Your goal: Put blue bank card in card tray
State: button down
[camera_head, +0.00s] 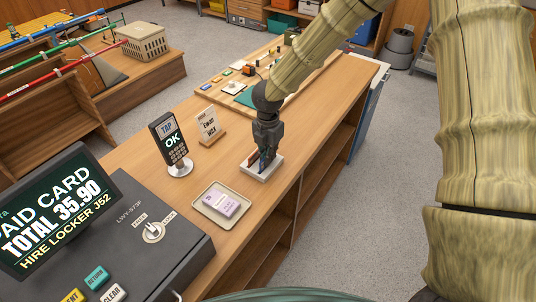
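My gripper (266,153) points straight down over a small white tray (262,175) on the wooden counter. Its fingertips reach down to the tray's inside. A thin dark blue edge (265,160), seemingly the blue bank card, shows upright at the fingertips. A brownish upright piece shows just left of it in the tray. The fingers hide most of both. I cannot tell whether the fingers grip the blue piece or stand apart from it, nor whether it touches the tray's floor.
Left of the tray stand a card reader (170,143) reading "TAP OK" and a small sign (208,125). A beige dish (207,210) holding a pinkish-purple stack (221,200) lies in front. The dark till (135,240) fills the near left. A board with goods (215,91) lies behind.

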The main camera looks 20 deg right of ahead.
jog(key=shift+f, duration=0.2)
jog(key=c, duration=1.6)
grip_release()
jog(key=shift+o, duration=0.2)
jog(key=shift+r, duration=0.15)
